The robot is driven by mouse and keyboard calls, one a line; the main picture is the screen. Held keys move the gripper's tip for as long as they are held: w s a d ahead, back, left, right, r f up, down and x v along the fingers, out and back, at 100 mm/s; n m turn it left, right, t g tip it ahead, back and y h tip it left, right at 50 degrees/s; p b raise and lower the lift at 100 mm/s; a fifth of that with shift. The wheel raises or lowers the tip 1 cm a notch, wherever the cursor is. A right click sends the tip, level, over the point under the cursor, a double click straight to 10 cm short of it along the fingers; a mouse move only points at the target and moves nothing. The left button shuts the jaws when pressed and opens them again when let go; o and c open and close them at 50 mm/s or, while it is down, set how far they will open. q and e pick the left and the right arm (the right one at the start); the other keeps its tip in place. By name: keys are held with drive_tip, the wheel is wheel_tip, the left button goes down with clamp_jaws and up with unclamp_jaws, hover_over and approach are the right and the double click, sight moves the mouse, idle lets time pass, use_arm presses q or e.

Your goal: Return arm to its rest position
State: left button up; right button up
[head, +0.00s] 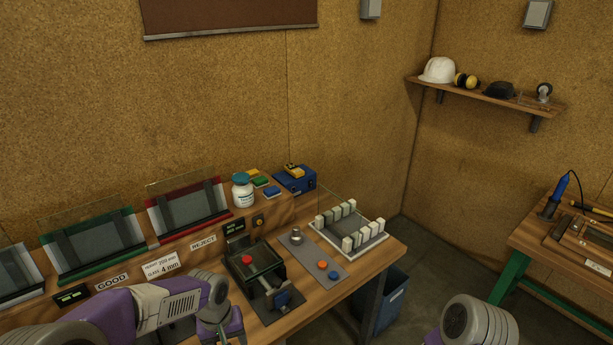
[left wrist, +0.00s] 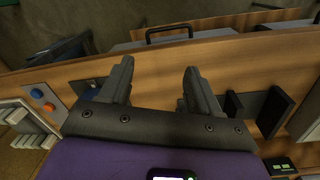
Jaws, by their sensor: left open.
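My left arm (head: 165,303) reaches in from the lower left of the head view, over the front of the wooden workbench (head: 375,262). Its fingertips cannot be made out there. In the left wrist view my left gripper (left wrist: 158,75) is open, with two dark fingers apart and nothing between them. Bare wood of the bench shows between and beyond the fingers. A grey and purple part of my right arm (head: 475,325) shows at the bottom right of the head view; its gripper is not in view.
A black fixture with a red button (head: 247,259) stands right of my left arm. Farther right are a button plate (head: 325,268) and a white-edged tray (head: 370,251). Green (head: 95,245) and red (head: 188,210) racks stand behind. A blue bin (head: 392,300) stands below the bench end.

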use_arm(q)
wheel_tip(320, 180, down, 7)
drive_tip(key=w+d+h, duration=0.1)
drive_tip(key=w+d, duration=0.1)
drive_tip(key=s+d+f+h+b, duration=0.1)
drive_tip(key=s+d+f, duration=0.2)
drive_tip(key=s+f, duration=0.4)
drive_tip(key=s+d+f+h+b, duration=0.1)
drive_tip(key=s+f, duration=0.6)
drive_tip(key=f, duration=0.7)
drive_tip(key=d+b, duration=0.1)
drive_tip(key=d, duration=0.1)
drive_tip(key=shift+s+d+m+h, duration=0.2)
drive_tip(key=shift+d+m+h, duration=0.1)
drive_tip(key=shift+m, duration=0.1)
use_arm(e)
drive_tip(key=f, duration=0.1)
drive_tip(key=w+f, duration=0.1)
drive_tip(key=f, duration=0.1)
drive_tip(key=shift+w+f, duration=0.4)
